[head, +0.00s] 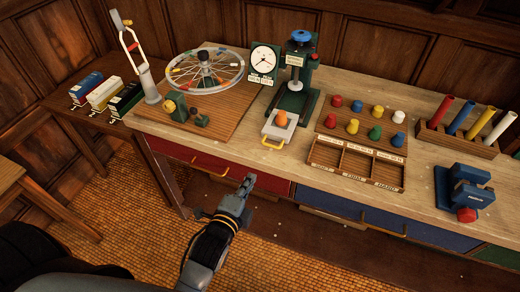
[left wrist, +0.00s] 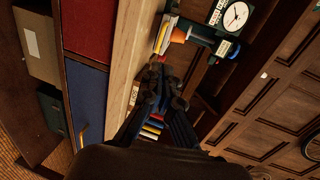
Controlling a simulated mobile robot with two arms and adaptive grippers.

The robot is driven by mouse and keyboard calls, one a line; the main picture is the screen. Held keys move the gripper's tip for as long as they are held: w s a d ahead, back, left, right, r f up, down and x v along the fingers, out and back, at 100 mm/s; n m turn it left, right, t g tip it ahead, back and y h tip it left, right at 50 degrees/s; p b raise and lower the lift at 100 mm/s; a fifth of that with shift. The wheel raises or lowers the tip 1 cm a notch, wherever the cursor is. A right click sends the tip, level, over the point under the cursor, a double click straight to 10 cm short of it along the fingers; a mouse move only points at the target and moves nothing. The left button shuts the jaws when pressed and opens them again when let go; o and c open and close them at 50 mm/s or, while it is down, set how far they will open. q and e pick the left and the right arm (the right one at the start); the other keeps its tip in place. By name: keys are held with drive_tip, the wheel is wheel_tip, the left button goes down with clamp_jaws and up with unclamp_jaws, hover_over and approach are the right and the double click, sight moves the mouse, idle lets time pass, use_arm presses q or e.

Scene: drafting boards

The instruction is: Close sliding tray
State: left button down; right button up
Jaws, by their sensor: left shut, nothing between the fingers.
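The sliding tray (head: 270,129) is a small pale grey tray with a yellow handle (head: 271,143) on its front. It sticks out from the front of the green press (head: 296,95) toward the bench's front edge, with an orange piece (head: 281,118) on it. The tray also shows near the top of the left wrist view (left wrist: 164,36). My left gripper (head: 249,178) is shut and empty. In the head view it appears below the tray, against the red drawer front, apart from the handle. Its fingers show in the left wrist view (left wrist: 157,74). My right gripper is out of view.
Right of the tray are coloured pegs (head: 352,126) and a wooden sorting box (head: 324,154). A wheel (head: 180,72) on a board and a dial (head: 263,60) stand left and behind. A blue vise (head: 462,184) sits at the right front. The strip before the tray is clear.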

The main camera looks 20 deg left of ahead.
use_arm(q)
drive_tip(key=p, duration=0.3)
approach(279, 125)
drive_tip(key=s+f, duration=0.2)
drive_tip(key=s, duration=0.1)
drive_tip(key=shift+s+a+f, duration=0.15)
drive_tip(key=shift+a+f, duration=0.1)
drive_tip(key=shift+x, duration=0.85)
drive_tip(key=shift+f, duration=0.1)
drive_tip(key=r+b+x, duration=0.1)
drive_tip(key=b+x, duration=0.1)
drive_tip(key=x, duration=0.2)
drive_tip(key=b+x, duration=0.3)
drive_tip(key=x, duration=0.2)
drive_tip(key=r+b+x, duration=0.1)
drive_tip(key=b+x, duration=0.2)
drive_tip(key=x, duration=0.2)
drive_tip(key=shift+w+d+r, duration=0.15)
drive_tip(key=shift+w+r, duration=0.15)
drive_tip(key=shift+w, duration=0.05)
drive_tip(key=shift+w+r+b, duration=0.15)
drive_tip(key=shift+w+b, duration=0.2)
drive_tip(key=shift+w, duration=0.1)
drive_tip(key=shift+r, duration=0.2)
drive_tip(key=shift+r, duration=0.15)
